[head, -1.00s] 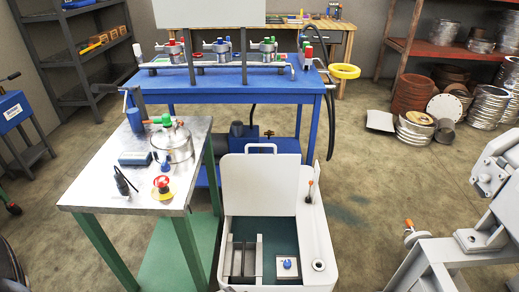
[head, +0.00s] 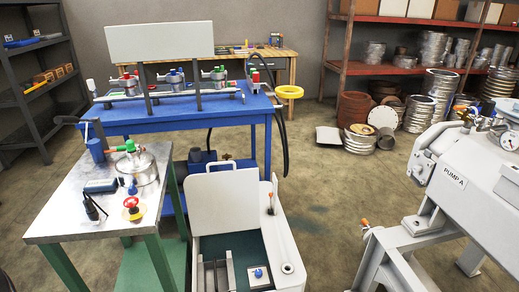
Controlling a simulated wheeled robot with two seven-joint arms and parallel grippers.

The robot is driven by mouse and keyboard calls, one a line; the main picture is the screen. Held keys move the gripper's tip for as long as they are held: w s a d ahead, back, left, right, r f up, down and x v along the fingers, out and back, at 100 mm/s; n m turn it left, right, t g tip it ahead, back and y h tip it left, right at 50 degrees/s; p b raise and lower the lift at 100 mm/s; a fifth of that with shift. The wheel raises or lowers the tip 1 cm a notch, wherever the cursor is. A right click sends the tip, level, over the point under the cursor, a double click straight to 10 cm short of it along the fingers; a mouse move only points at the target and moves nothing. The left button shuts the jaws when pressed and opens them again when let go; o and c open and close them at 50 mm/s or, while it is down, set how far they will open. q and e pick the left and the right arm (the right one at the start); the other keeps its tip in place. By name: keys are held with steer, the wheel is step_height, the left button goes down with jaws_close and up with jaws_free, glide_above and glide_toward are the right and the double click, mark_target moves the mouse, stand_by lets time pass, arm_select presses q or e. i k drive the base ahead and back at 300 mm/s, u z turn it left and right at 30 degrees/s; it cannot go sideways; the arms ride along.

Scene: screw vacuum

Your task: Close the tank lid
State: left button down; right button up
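The white tank (head: 283,245) stands on the floor at the bottom middle of the head view. Its white lid (head: 225,205) is open and stands upright at the back, with a handle (head: 233,164) on its top edge. The dark green inside shows grey upright plates (head: 214,275) and a small blue knob (head: 258,272) on a light block. The tank's front is cut off by the picture's lower edge. Neither of my grippers is in view.
A metal-topped table (head: 75,205) with a steel pot (head: 138,168) stands close to the tank's left. A blue workbench (head: 180,112) is behind it. A grey pump (head: 465,190) on a frame stands at the right. Open floor (head: 335,215) lies between tank and pump.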

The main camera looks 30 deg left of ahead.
mark_target(228, 201)
steer(key=i, duration=1)
steer(key=u, duration=0.4)
